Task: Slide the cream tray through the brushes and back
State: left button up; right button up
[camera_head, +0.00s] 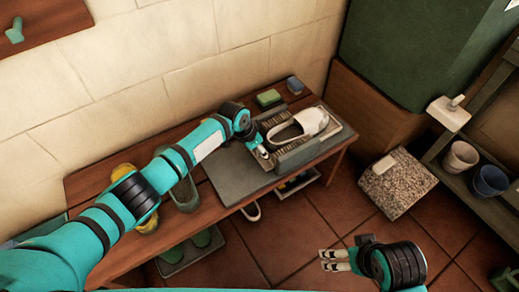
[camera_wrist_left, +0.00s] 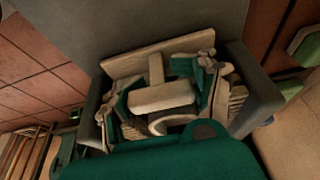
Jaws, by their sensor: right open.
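The cream tray (camera_head: 337,136) lies on the bench in the head view, with a white shoe (camera_head: 312,121) on it. Low grey walls (camera_head: 300,156) stand beside it, and ribbed parts that look like brushes show near the shoe. My left gripper (camera_head: 263,153) is lowered at the near left end of this fixture. In the left wrist view its fingers (camera_wrist_left: 165,90) spread either side of a cream T-shaped part (camera_wrist_left: 162,96), between grey walls; I cannot tell whether they touch it. My right gripper (camera_head: 336,260) is open and empty above the floor, away from the bench.
The fixture is on a grey mat (camera_head: 232,177) on the wooden bench. A green sponge (camera_head: 268,98) and a blue-grey block (camera_head: 295,85) lie behind it. Shoes stand left of the mat, partly under my left arm. A speckled stone block (camera_head: 397,184) is on the floor at right.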

pick_arm(q)
jog(key=o, duration=0.7)
jog(key=shift+w+d+r, duration=0.15)
jog(key=shift+d+r, duration=0.15)
jog(key=shift+r, duration=0.5)
jog(key=shift+a+f, duration=0.15)
jog(key=shift+f, duration=0.15)
jog(key=shift+r, duration=0.1)
jog(key=v, duration=1.2)
